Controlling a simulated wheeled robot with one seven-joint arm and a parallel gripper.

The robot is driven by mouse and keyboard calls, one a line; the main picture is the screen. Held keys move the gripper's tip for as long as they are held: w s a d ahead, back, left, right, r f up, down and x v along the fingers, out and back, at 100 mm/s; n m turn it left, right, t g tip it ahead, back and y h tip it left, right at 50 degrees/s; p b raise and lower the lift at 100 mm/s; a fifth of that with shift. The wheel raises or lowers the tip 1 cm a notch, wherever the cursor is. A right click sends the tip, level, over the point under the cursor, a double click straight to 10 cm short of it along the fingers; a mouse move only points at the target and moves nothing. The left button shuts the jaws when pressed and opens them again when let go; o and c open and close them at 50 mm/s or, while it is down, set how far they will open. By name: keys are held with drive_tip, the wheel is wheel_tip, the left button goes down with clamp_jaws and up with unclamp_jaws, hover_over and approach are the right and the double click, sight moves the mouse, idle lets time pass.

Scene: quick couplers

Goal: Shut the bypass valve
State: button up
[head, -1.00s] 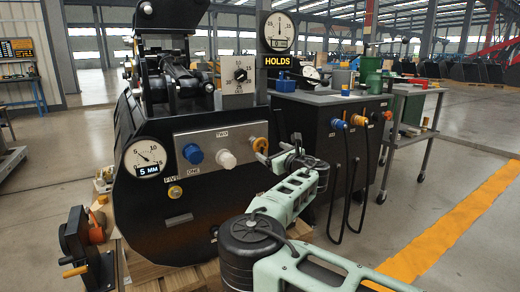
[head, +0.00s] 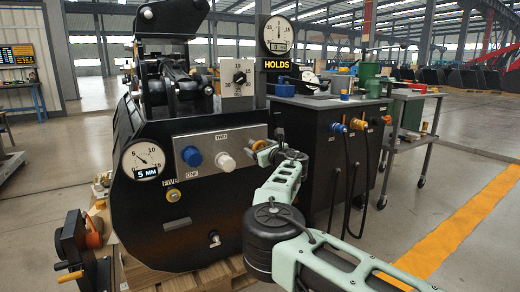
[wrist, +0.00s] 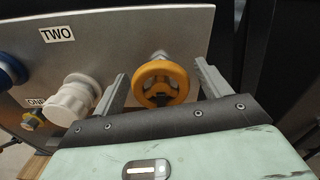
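An orange handwheel (wrist: 162,84), which looks like the valve, sits on a short stem at the right end of a grey panel (wrist: 100,20). No label naming it bypass is readable. In the head view the handwheel (head: 262,147) is partly covered by my gripper (head: 272,152). In the wrist view my gripper (wrist: 160,88) is open, with one finger left and one right of the handwheel. Clear gaps show between the fingers and the rim; I cannot tell how deep the wheel lies between them.
A white knob (wrist: 72,100) is close beside the left finger. A blue knob (head: 192,156) is further left. A black cabinet with hoses (head: 310,130) stands to the right.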

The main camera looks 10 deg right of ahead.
drive_tip(key=c, duration=0.7)
drive_tip(key=shift+c, duration=0.2)
